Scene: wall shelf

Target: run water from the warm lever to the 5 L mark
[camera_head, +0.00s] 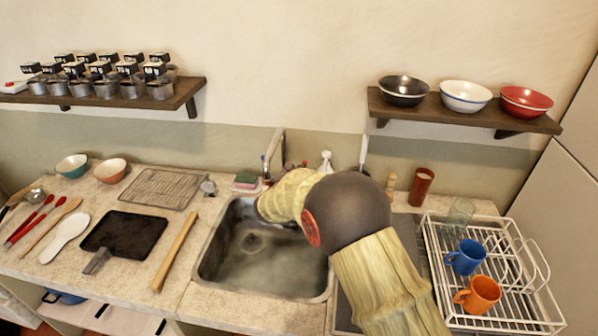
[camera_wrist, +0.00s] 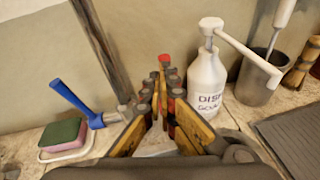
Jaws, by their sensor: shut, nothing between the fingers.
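The metal sink basin (camera_head: 225,258) sits in the counter. Its floor looks wet or shiny, but I cannot tell a water level and read no 5 L mark. A tall grey tap post (camera_head: 275,150) rises behind it and shows in the wrist view (camera_wrist: 101,45). In the wrist view my gripper (camera_wrist: 158,98) is shut and empty, pointing at the area behind the sink. A small red-topped part (camera_wrist: 164,59) shows just beyond the fingertips; I cannot tell whether it is the warm lever or whether I touch it. My arm hides the gripper in the head view.
A white soap dispenser (camera_wrist: 207,75) stands close right of the gripper. A dish rack (camera_head: 440,275) with mugs is at right; a black tray (camera_head: 125,234) and utensils are left.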

